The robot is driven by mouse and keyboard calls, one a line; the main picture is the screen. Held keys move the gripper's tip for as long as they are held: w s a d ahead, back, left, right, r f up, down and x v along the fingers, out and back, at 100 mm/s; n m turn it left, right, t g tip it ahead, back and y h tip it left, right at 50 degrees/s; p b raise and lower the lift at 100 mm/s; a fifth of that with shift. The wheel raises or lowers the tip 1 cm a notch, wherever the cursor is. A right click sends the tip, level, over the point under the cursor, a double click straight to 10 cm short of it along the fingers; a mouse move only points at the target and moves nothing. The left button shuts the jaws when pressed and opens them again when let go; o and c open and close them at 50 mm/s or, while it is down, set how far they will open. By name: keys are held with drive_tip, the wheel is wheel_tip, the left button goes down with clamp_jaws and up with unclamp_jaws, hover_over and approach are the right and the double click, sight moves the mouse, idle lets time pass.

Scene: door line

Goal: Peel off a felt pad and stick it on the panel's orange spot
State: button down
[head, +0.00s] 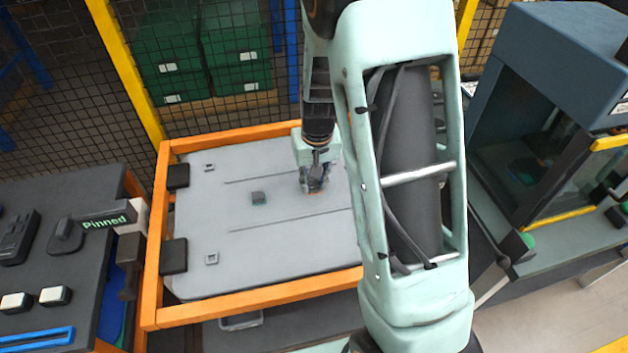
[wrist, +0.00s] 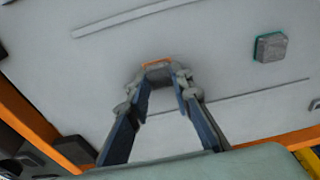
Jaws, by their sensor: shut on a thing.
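The grey panel (head: 205,235) lies in an orange frame. My gripper (head: 316,185) is low over its middle. In the wrist view my gripper (wrist: 160,82) has its fingertips closed on a small grey piece, which looks like a felt pad (wrist: 159,75). The orange spot (wrist: 156,63) shows as a thin strip just beyond the pad, which covers part of it. I cannot tell whether the pad touches the panel. A dark grey block with a green edge (head: 258,198) sits on the panel left of my gripper; the wrist view shows it at upper right (wrist: 270,47).
A dark bench (head: 70,290) with a "Pinned" sign (head: 107,221) stands at left. A dark-windowed cabinet (head: 545,70) stands at right. Black clamps (head: 174,256) hold the panel's left edge. The orange frame (head: 240,307) borders the panel. Mesh fencing is behind.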

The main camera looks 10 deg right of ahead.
drive_tip(key=c, duration=1.7)
unclamp_jaws()
drive_tip(key=shift+o, duration=0.2)
wheel_tip(320, 180, up, 12)
drive_tip(key=s, duration=0.2)
drive_tip(key=shift+w+f, duration=0.1)
